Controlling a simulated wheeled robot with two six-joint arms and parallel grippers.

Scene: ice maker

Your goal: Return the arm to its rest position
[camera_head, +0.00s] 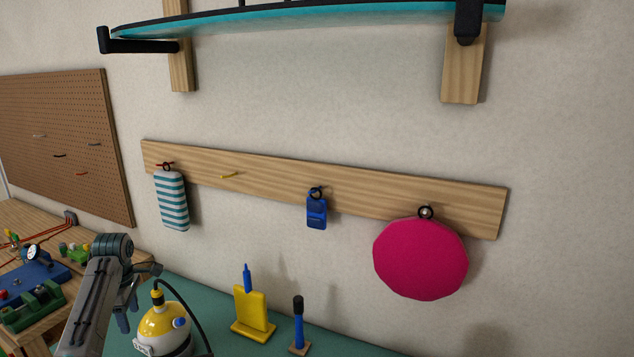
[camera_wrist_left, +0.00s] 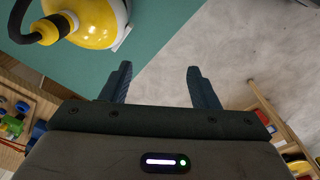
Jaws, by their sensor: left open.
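My left arm comes in from the lower left in the head view. Its gripper (camera_head: 136,298) is over the left end of the green tabletop (camera_head: 215,290), just left of a yellow-and-white rounded appliance (camera_head: 165,328) with a black hose. In the left wrist view the two dark fingers of the gripper (camera_wrist_left: 159,68) stand wide apart with nothing between them. The yellow body of the appliance (camera_wrist_left: 95,22) shows at the upper left there, apart from the fingers. My right gripper is in neither view.
A yellow block stand (camera_head: 252,310) and a blue tool with a black top (camera_head: 298,325) stand on the green tabletop. A wooden rail (camera_head: 270,178) holds a striped item, a blue item and a pink round item (camera_head: 420,258). A cluttered wooden bench (camera_head: 30,220) is at left.

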